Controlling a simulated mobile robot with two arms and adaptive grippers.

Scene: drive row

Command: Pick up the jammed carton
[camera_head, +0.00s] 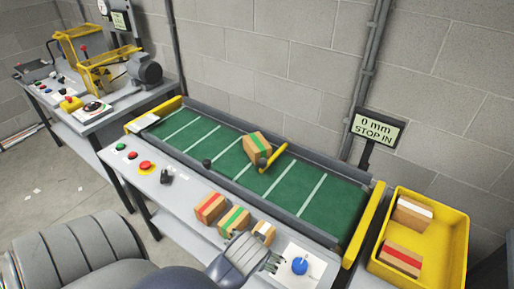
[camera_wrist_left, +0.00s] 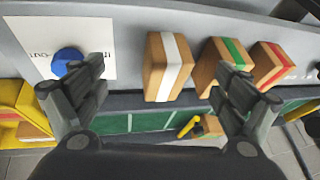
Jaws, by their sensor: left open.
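The jammed carton (camera_head: 256,146) sits turned on the green conveyor belt (camera_head: 318,193), against or right beside a yellow bar (camera_head: 275,160) lying across the belt. In the left wrist view the carton (camera_wrist_left: 209,127) shows small, beyond the shelf cartons. My left gripper (camera_head: 273,262) is over the front ledge near the blue button, well short of the carton. My right gripper is not in view.
Red-striped (camera_head: 208,208), green-striped (camera_head: 234,220) and white-striped (camera_head: 263,232) cartons stand on the ledge by my left gripper. A blue button (camera_head: 299,265) is to its right. A yellow bin (camera_head: 452,240) holds two cartons. A sign (camera_head: 378,127) reads "0 mm STOP IN".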

